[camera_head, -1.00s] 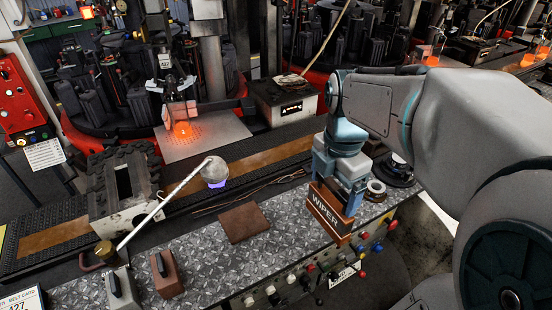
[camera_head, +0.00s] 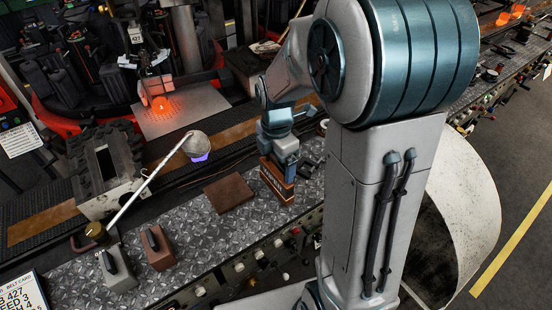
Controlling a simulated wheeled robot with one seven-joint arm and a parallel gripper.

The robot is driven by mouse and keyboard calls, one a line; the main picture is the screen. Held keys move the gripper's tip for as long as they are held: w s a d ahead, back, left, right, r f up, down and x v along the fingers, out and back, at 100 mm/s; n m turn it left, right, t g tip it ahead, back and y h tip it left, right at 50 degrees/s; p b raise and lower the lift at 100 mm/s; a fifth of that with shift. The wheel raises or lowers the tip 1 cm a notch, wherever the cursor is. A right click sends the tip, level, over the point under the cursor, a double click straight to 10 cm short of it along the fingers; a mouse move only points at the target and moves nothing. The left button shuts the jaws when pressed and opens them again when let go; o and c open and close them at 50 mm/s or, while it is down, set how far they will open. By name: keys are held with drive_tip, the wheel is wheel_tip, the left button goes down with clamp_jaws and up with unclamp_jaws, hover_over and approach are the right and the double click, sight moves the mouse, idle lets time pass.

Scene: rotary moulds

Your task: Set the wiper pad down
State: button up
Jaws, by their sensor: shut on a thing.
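My gripper (camera_head: 280,160) is shut on the wiper pad (camera_head: 276,183), a brown block with a dark lettered band. It holds the pad upright at the right of a flat brown square pad (camera_head: 229,192), over the diamond-plate bench (camera_head: 205,235). The wiper pad's lower end is close to the bench surface; I cannot tell whether it touches. My own arm covers the bench to the right of it.
Two block-shaped tools with dark handles, one grey (camera_head: 117,271) and one brown (camera_head: 158,248), stand at the bench's front left. Knobs line the bench's front edge. A glowing orange piece (camera_head: 160,104) sits farther back.

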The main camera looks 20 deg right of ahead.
drive_tip(key=shift+f, duration=0.15)
drive_tip(key=shift+f, duration=0.2)
drive_tip(key=o, duration=1.3)
drive_tip(key=shift+o, duration=0.2)
wheel_tip(320, 180, up, 12)
drive_tip(key=s+f+m+t, duration=0.1)
drive_tip(key=s+m+t, duration=0.2)
drive_tip(key=s+m, duration=1.1)
drive_tip(key=shift+s+f+m+b, duration=0.3)
drive_tip(key=shift+m+b, duration=0.1)
drive_tip(key=shift+m, duration=3.4)
